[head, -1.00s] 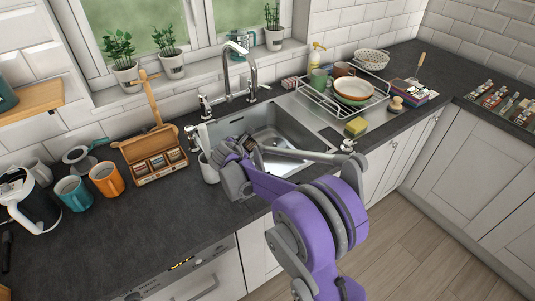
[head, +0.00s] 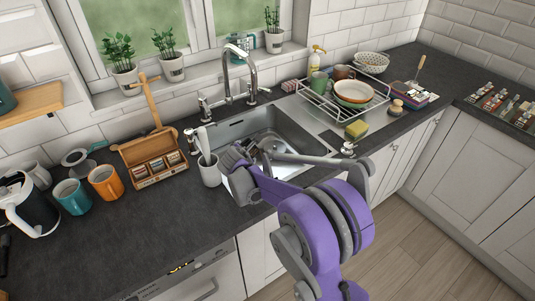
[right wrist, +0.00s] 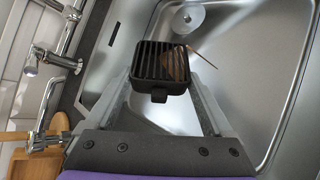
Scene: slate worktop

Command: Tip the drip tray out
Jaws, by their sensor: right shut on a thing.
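The drip tray (right wrist: 148,66) is black with a slatted top and a short tab on its near side. My right gripper (right wrist: 160,80) is shut on it, one finger along each side, in the right wrist view. A brown patch (right wrist: 179,64) shows at its right part, with a thin dark line running off to the right; I cannot tell what they are. The tray is over the steel sink basin (right wrist: 245,60). In the head view my right gripper (head: 254,156) is over the sink (head: 285,142) and largely hides the tray. My left gripper is out of view.
A white pot with a brush (head: 210,174) stands close to the sink's left edge. The tap (head: 252,85) rises behind it. A dish rack (head: 345,105) and a yellow sponge (head: 356,129) are to the right. The tea box (head: 155,160) and mugs (head: 106,181) are left.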

